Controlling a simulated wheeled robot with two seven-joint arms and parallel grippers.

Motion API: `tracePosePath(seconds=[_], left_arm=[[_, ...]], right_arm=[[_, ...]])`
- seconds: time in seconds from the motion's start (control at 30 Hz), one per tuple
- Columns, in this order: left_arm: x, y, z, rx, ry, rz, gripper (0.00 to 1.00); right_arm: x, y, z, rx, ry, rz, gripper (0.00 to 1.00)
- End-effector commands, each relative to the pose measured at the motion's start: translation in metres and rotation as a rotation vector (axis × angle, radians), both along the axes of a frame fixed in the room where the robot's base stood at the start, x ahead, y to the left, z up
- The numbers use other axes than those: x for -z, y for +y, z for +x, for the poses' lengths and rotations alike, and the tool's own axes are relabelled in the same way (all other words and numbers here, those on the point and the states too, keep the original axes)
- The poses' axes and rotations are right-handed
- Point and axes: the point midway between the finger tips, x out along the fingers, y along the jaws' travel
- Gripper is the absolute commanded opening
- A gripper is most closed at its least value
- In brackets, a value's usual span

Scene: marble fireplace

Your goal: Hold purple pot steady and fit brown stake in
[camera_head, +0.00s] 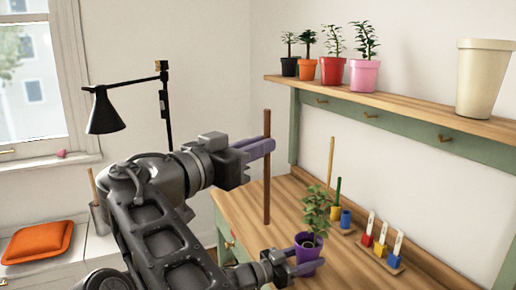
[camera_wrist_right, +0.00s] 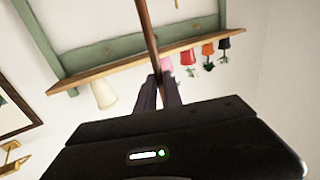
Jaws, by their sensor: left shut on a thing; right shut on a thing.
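The purple pot (camera_head: 304,250) holds a leafy green plant (camera_head: 317,208) and stands at the front of the wooden bench. My left gripper (camera_head: 308,267) is shut on the pot low on its side. The brown stake (camera_head: 266,185) is long, thin and upright. My right gripper (camera_head: 266,147) is shut on the stake in its upper part; in the right wrist view the stake (camera_wrist_right: 147,25) runs up from between the fingers (camera_wrist_right: 160,88). The stake's lower end shows left of the plant, apart from the pot in the picture. Its depth relative to the pot is unclear.
The wooden bench (camera_head: 240,205) also bears blocks with a green stake (camera_head: 337,190) and a rack of coloured tools (camera_head: 380,250) right of the pot. A shelf (camera_head: 420,112) above holds several potted plants and a cream pot (camera_head: 482,80). A black lamp (camera_head: 107,115) stands at left.

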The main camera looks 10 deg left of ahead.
Motion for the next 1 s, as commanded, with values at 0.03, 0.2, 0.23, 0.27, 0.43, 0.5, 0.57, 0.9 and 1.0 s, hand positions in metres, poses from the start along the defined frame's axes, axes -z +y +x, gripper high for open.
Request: tracePosePath(seconds=[0.03,0.2,0.23,0.27,0.43,0.5,0.57,0.9,1.0], left_arm=[[0.000,0.000,0.000,0.000,-0.001,-0.001,0.00],[0.000,0.000,0.000,0.000,-0.001,-0.001,0.00],[-0.001,0.000,0.000,0.000,-0.001,-0.001,0.00],[-0.001,0.000,0.000,0.000,-0.001,-0.001,0.00],[0.000,0.000,0.000,0.000,-0.001,-0.001,0.00],[-0.001,0.000,0.000,0.000,-0.001,-0.001,0.00],[0.000,0.000,0.000,0.000,-0.001,-0.001,0.00],[0.000,0.000,0.000,0.000,-0.001,-0.001,0.00],[-0.001,0.000,0.000,0.000,-0.001,-0.001,0.57]], right_arm=[[-0.002,0.000,0.000,0.001,-0.001,0.000,0.00],[-0.007,0.000,0.000,0.001,-0.001,0.000,0.00],[-0.008,0.000,0.000,0.001,-0.001,0.000,0.00],[-0.010,0.000,0.000,0.001,-0.001,0.000,0.00],[-0.015,0.000,0.000,0.000,-0.002,0.001,0.00],[-0.018,0.000,0.000,0.000,-0.001,0.000,0.00],[-0.019,0.000,0.000,0.000,-0.002,0.000,0.00],[-0.021,0.000,0.000,-0.001,-0.001,0.000,0.00],[-0.021,0.000,0.000,-0.001,-0.001,0.000,0.00]])
